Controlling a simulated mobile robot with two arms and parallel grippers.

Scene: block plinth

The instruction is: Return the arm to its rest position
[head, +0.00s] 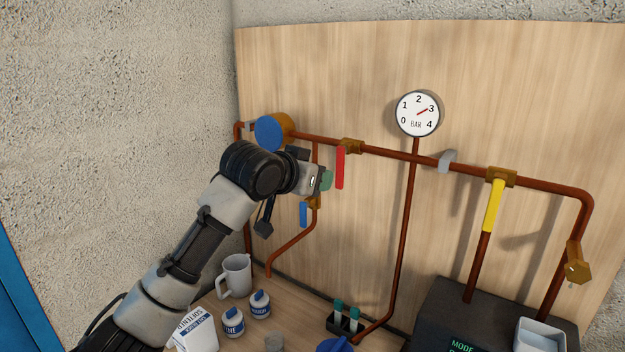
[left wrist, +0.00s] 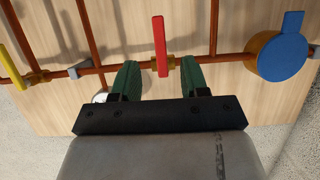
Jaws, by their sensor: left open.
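My left arm comes in from the left in the head view, raised in front of the wooden panel. My left gripper (head: 327,181) is beside the lower part of the red valve handle (head: 340,168), which hangs straight down from the copper pipe. In the left wrist view, the two green fingers of the left gripper (left wrist: 160,78) are spread apart with nothing held. The red handle (left wrist: 160,45) shows beyond and between them. I cannot tell how wide the gap to the handle is. My right gripper is in neither view.
A blue round valve (head: 271,132), a small blue handle (head: 303,214) and a yellow handle (head: 493,205) are on the pipes. The gauge (head: 418,114) reads about 3. A mug (head: 236,276), bottles (head: 260,304) and a softener carton (head: 196,332) stand below the arm.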

